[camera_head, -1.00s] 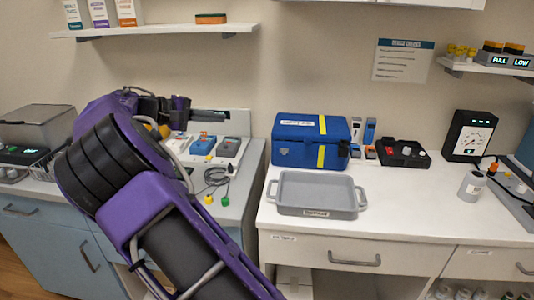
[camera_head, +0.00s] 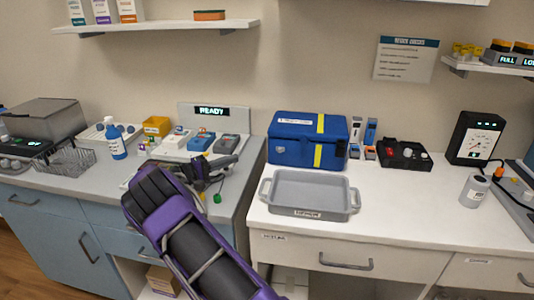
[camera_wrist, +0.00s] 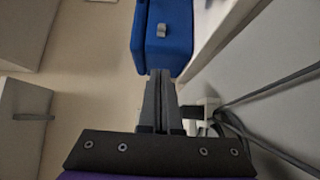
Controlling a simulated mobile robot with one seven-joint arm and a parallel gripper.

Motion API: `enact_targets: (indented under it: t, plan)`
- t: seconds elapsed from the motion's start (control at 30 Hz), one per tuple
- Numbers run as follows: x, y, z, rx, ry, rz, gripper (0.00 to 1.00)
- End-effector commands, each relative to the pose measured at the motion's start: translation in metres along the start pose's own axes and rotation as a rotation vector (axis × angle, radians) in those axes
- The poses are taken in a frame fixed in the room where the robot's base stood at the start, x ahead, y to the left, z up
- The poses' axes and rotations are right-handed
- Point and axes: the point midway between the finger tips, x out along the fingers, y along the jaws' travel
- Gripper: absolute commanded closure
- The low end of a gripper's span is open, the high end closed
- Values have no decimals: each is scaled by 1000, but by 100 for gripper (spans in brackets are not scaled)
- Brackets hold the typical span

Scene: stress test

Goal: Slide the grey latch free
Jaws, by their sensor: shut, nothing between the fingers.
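A blue box (camera_head: 308,140) with a yellow strap and a white label stands at the back of the white counter. In the wrist view a blue body (camera_wrist: 178,50), which looks like this box, lies straight ahead of the fingers. A small grey latch (camera_wrist: 161,31) sticks out of its face. I cannot make out the latch in the head view. My gripper (camera_head: 234,159) is over the grey counter, left of the blue box, pointing right. In the wrist view my gripper (camera_wrist: 161,74) is shut and empty. Its tips overlap the blue body's near edge; whether they touch is unclear.
A grey tray (camera_head: 310,195) with handles lies in front of the blue box. Dark cables (camera_wrist: 262,135) run beside the fingers. Bare white counter (camera_head: 415,210) lies right of the tray.

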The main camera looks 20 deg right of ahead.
Motion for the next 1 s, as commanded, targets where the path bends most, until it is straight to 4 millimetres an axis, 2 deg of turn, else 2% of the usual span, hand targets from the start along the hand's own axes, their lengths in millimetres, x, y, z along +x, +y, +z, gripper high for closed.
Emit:
enact_targets:
  t: [0.13,0.27,0.63,0.8,1.0]
  plan:
    - [7,0,0,0,-1,0,100]
    - [25,1,1,0,-4,0,100]
    - [104,0,1,0,-4,-1,100]
    - [118,1,18,-2,-2,-1,100]
    - [127,0,27,-1,0,-1,100]
